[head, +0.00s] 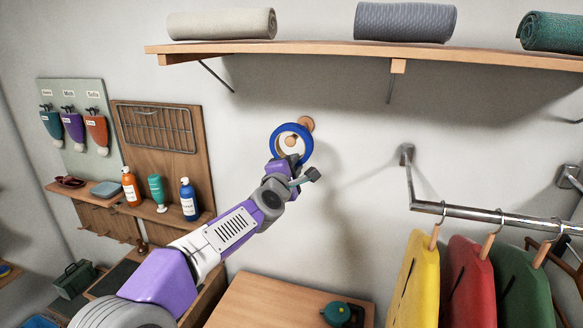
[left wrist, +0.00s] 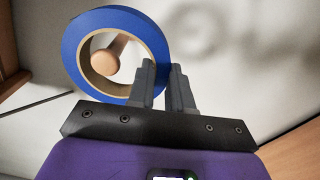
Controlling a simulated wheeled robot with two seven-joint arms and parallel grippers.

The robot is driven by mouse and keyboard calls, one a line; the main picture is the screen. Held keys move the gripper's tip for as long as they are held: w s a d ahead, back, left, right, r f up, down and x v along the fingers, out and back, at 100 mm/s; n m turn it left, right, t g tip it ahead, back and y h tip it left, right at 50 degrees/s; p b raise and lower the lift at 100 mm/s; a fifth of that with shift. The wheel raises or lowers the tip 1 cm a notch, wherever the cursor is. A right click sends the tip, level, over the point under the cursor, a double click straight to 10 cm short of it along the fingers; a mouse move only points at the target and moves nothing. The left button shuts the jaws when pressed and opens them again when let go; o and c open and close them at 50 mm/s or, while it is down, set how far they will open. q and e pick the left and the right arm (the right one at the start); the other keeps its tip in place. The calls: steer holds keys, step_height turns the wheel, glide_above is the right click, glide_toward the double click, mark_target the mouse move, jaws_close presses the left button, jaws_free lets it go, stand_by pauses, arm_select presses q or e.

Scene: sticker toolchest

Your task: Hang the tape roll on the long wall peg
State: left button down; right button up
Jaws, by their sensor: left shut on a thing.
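The blue tape roll (head: 274,143) has a tan inner core and is held up near the wall in the head view. It also shows in the left wrist view (left wrist: 73,50). My left gripper (head: 291,162) is shut on the roll's lower rim; its two grey fingers (left wrist: 162,85) pinch the rim in the wrist view. The wooden wall peg (head: 306,124) sits behind the roll, and its rounded end shows through the roll's hole in both views (left wrist: 116,52). How far the peg reaches through the hole I cannot tell. My right gripper is out of view.
A wooden shelf (head: 330,49) with rolled towels runs above. A metal rail (head: 490,217) with yellow, red and green garments on hangers is at right. A pegboard ledge with bottles (head: 160,208) is at left. A wooden table (head: 262,300) with a green item stands below.

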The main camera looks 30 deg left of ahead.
arm_select(q)
steer(key=shift+w+a+f, duration=0.15)
steer(key=shift+w+f, duration=0.05)
steer(key=shift+w, duration=0.5)
steer(key=shift+w+a+f, duration=0.2)
steer(key=shift+w+f, duration=0.05)
steer(key=shift+w, duration=0.5)
steer(key=shift+w+a+f, duration=0.15)
steer(key=shift+w+f, duration=0.05)
steer(key=shift+w, duration=0.5)
steer(key=c, duration=1)
jaws_free()
steer(key=shift+o, duration=0.2)
steer(key=shift+s, duration=0.1)
